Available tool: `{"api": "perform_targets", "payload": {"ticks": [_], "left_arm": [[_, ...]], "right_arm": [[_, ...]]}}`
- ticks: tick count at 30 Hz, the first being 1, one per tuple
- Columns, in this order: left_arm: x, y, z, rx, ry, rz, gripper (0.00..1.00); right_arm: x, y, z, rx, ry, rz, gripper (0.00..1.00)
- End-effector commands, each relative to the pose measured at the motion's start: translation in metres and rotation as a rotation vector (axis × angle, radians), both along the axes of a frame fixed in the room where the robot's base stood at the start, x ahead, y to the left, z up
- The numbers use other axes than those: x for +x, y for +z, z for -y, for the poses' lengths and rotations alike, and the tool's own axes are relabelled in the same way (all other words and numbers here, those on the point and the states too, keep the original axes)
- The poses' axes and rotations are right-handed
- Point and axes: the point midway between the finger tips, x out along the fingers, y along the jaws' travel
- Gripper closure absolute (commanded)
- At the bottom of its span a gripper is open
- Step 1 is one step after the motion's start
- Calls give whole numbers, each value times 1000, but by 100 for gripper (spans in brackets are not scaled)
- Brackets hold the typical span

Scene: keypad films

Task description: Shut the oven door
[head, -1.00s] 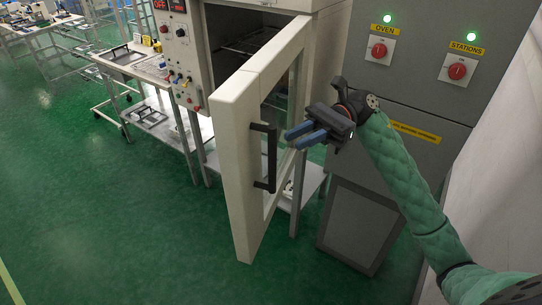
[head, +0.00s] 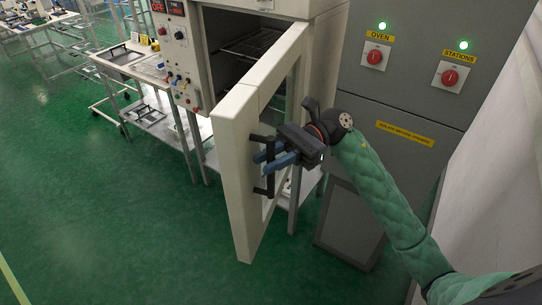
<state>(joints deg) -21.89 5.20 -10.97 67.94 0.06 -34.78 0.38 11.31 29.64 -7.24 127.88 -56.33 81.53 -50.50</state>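The oven door (head: 235,185) is cream-coloured with a window and stands wide open, swung out toward me. Its black vertical bar handle (head: 268,186) is on the near face of the door. My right gripper (head: 266,161), with two blue fingers, is at the middle of the handle, overlapping it in the picture. The fingers look apart, and I cannot tell whether the bar lies between them or whether they touch it. The oven (head: 228,50) shows its dark interior with a wire rack behind the door. My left gripper is not in view.
A grey cabinet (head: 400,95) with two red knobs and green lamps stands right of the oven, close to my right arm. A wheeled cart (head: 135,62) stands to the left. A pale wall is at far right. The green floor at the left front is clear.

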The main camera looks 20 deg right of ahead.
Motion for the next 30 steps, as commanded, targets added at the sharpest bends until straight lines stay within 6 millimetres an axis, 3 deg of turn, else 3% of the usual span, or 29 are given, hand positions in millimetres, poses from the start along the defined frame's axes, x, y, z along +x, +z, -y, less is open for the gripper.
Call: {"api": "perform_targets", "payload": {"ticks": [6, 9, 20, 26, 30], "left_arm": [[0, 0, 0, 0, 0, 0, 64], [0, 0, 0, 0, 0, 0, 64], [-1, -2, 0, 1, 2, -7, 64], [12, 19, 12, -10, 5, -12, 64], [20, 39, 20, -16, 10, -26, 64]], "right_arm": [[0, 0, 0, 0, 0, 0, 80], [0, 0, 0, 0, 0, 0, 100], [4, -1, -5, 1, -13, 0, 100], [19, -3, -28, 2, -63, 2, 100], [40, -3, -54, 3, -124, 4, 100]]}}
